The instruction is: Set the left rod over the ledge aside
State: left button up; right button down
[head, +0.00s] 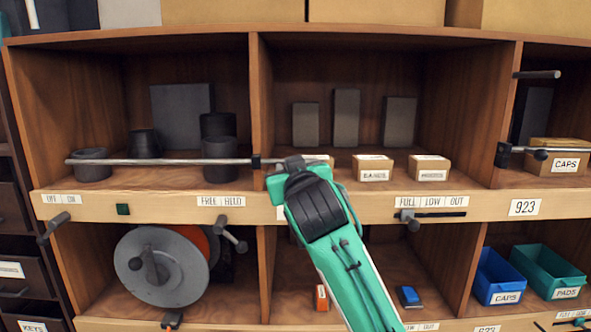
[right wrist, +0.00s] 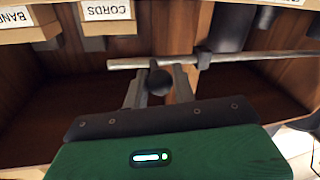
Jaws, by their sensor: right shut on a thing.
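The left rod (head: 165,161) is a long thin grey bar lying level across the front of the upper left compartment, just above the ledge (head: 160,205). A dark collar (head: 255,161) sits on it near the divider. My right gripper (head: 293,165) reaches up to the rod's right part and hides some of it. In the right wrist view the rod (right wrist: 260,56) runs across just beyond the fingers. My right gripper (right wrist: 158,86) is shut on the rod's dark round knob (right wrist: 159,82). My left gripper is not in view.
Dark cylinders (head: 218,135) stand behind the rod. Small labelled boxes (head: 373,165) stand right of my gripper. Another rod (head: 570,150) with a collar is at the right. A reel (head: 160,265) and blue bin (head: 498,277) sit below.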

jog(key=c, duration=1.2)
grip_release()
jog(key=shift+d, duration=0.1)
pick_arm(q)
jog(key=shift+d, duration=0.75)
pick_arm(e)
jog(key=shift+o, duration=0.2)
jog(key=shift+s, duration=0.1)
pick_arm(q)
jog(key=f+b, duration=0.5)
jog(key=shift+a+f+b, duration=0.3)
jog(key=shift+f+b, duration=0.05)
pick_arm(e)
jog(key=v, duration=1.3)
jog(key=shift+s+d, duration=0.15)
jog(key=shift+s, duration=0.1)
